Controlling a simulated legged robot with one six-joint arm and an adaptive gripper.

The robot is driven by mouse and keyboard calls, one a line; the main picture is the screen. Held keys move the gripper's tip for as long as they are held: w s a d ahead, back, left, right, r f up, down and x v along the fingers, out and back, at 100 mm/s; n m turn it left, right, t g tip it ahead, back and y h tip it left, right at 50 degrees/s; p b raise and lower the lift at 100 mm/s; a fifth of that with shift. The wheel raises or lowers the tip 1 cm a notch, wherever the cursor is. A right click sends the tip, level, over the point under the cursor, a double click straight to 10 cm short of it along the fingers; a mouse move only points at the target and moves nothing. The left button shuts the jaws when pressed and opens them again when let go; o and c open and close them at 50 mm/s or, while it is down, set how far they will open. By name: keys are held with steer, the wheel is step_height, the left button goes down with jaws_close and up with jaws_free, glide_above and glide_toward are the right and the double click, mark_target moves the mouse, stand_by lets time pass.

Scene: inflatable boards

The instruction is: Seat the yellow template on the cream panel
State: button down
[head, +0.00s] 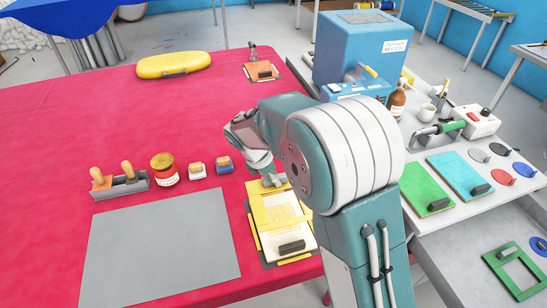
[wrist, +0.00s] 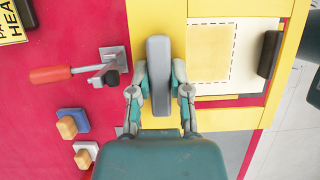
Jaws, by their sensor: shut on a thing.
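The yellow template (head: 262,214) is at the far end of the cream panel (head: 290,236) and overlaps it in the head view. In the wrist view, my gripper (wrist: 159,80) is shut on the grey upright handle of the yellow template (wrist: 145,14). The cream panel (wrist: 211,88) lies to the right of that handle, with a dashed square and a dark handle (wrist: 269,54) near its right edge. My arm hides part of the template and the fingertips in the head view. I cannot tell whether the template touches the panel.
A grey mat (head: 160,246) lies left of the panel. A side table at right holds green (head: 425,190) and teal (head: 459,175) boards. The red surface farther left is clear.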

mark_target(276, 198)
steer(key=shift+w+a, duration=0.25)
steer(key=shift+w, duration=0.15)
steer(key=shift+a+f, duration=0.25)
steer(key=shift+f, duration=0.35)
steer(key=shift+a+x, duration=0.15)
steer(key=shift+x, duration=0.7)
steer(key=shift+a+x, duration=0.2)
steer(key=shift+x, duration=0.7)
steer(key=shift+s+a+f, duration=0.1)
steer(key=shift+f, duration=0.45)
steer(key=shift+s+a+f, duration=0.1)
steer(key=shift+s+f, duration=0.05)
steer(key=shift+f, duration=0.45)
steer(key=shift+d+f, duration=0.1)
steer(key=shift+f, duration=0.4)
steer(key=shift+c, duration=2.4)
jaws_free()
